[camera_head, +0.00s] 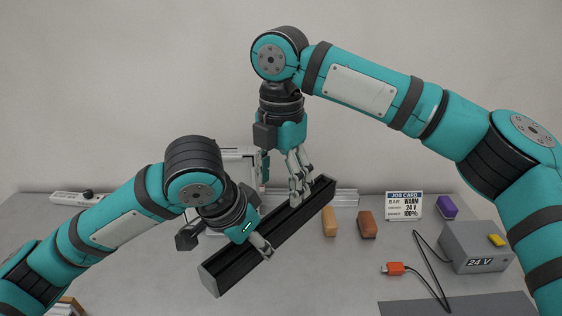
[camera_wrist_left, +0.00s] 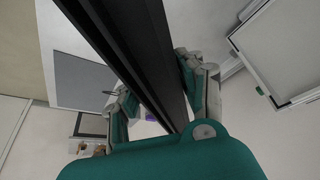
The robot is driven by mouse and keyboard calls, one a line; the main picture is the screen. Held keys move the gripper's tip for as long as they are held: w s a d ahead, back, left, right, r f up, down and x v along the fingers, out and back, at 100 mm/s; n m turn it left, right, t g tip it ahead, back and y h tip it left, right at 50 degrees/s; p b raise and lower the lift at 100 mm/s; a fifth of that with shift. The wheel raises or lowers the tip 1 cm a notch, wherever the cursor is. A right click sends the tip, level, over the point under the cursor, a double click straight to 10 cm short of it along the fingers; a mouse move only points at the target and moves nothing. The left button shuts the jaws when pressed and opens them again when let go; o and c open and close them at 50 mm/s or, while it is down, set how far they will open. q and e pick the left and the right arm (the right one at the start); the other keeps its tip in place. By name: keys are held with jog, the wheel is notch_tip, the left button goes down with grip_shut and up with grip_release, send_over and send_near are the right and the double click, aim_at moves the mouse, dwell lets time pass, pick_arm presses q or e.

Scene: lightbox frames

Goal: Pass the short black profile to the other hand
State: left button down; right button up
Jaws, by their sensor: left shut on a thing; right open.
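The short black profile (camera_head: 232,266) is a long dark bar, tilted in the air above the table in the head view, its near end low at the left and its far end up at the right. My left gripper (camera_head: 262,248) is shut on it nearer its left end. In the left wrist view the profile (camera_wrist_left: 135,50) runs between the fingers of my left gripper (camera_wrist_left: 160,98). My right gripper (camera_head: 300,194) points down at the profile's far right part, open. Its fingertips overlap the bar in the picture; whether they touch it I cannot tell.
A grey 24 V box (camera_head: 476,250) with a cable and orange plug (camera_head: 395,268) stands at the right. A job card (camera_head: 404,205), a purple block (camera_head: 447,207), a brown block (camera_head: 367,224) and a tan block (camera_head: 329,221) stand behind. A pale frame (camera_head: 240,158) is partly hidden.

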aim_at(280, 210)
notch_tip(280, 210, down, 8)
jog(key=shift+r, duration=0.2)
pick_arm(q)
jog(key=shift+s, duration=0.1)
pick_arm(e)
jog(key=shift+a, duration=0.1)
grip_shut()
pick_arm(q)
jog(key=c, duration=1)
grip_release()
jog(key=shift+d, duration=0.1)
pick_arm(e)
jog(key=shift+r, duration=0.1)
pick_arm(q)
jog(key=shift+o, duration=1.4)
jog(key=shift+r, duration=0.1)
